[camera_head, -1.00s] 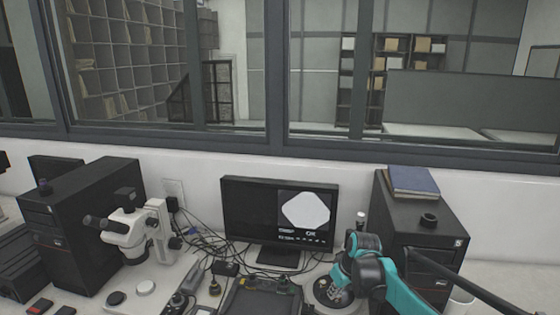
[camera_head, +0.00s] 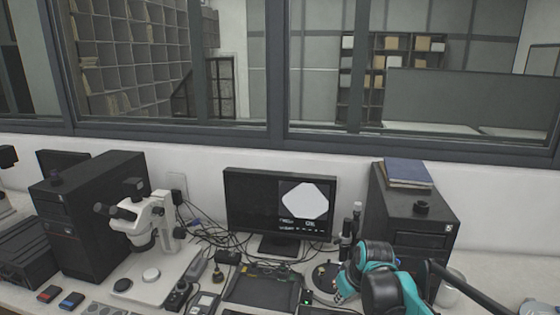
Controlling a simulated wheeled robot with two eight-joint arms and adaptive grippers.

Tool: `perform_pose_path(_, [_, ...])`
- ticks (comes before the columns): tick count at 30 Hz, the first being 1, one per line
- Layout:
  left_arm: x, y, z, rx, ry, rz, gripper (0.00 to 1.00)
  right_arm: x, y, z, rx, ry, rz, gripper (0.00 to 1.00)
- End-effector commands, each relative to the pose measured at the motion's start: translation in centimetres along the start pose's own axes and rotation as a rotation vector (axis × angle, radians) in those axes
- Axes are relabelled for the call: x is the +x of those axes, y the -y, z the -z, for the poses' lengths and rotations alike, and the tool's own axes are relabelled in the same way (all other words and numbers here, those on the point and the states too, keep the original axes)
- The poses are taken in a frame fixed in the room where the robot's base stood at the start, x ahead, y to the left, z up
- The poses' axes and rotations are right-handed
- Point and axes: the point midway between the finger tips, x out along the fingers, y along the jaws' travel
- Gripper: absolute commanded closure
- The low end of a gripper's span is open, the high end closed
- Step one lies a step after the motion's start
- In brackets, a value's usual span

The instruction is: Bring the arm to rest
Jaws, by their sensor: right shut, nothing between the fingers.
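My right arm, teal and black, comes in from the lower right. My right gripper (camera_head: 346,289) is low beside the round black dish-like fixture (camera_head: 324,274), and its fingers are mostly hidden by my own arm. It is shut and holds nothing that I can see. My left gripper is out of view.
A black upright device (camera_head: 347,238) stands behind my right arm, near the monitor (camera_head: 280,205). A black computer tower (camera_head: 405,225) with a blue book (camera_head: 408,172) is at the right. A dark tray (camera_head: 262,288), loose cables and a white microscope (camera_head: 150,222) crowd the left and middle.

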Motion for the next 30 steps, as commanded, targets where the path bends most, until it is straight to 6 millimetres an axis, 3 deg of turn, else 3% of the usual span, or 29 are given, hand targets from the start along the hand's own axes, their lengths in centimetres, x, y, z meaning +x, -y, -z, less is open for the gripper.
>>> perform_pose_path(5, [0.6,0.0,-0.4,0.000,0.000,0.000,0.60,-2.6,1.6,-3.8,0.061,-0.036,-0.036,1.00])
perform_pose_path(10, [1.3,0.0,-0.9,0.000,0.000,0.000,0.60,-4.9,3.7,-9.7,0.153,-0.094,-0.084,1.00])
perform_pose_path(18, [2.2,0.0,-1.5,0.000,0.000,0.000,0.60,-5.0,6.2,-18.4,0.283,-0.189,-0.139,1.00])
perform_pose_path(24, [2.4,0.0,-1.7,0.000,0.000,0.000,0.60,-4.4,6.9,-21.0,0.325,-0.223,-0.154,1.00])
perform_pose_path(30, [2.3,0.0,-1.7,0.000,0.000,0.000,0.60,-4.3,6.9,-21.2,0.330,-0.228,-0.155,1.00])
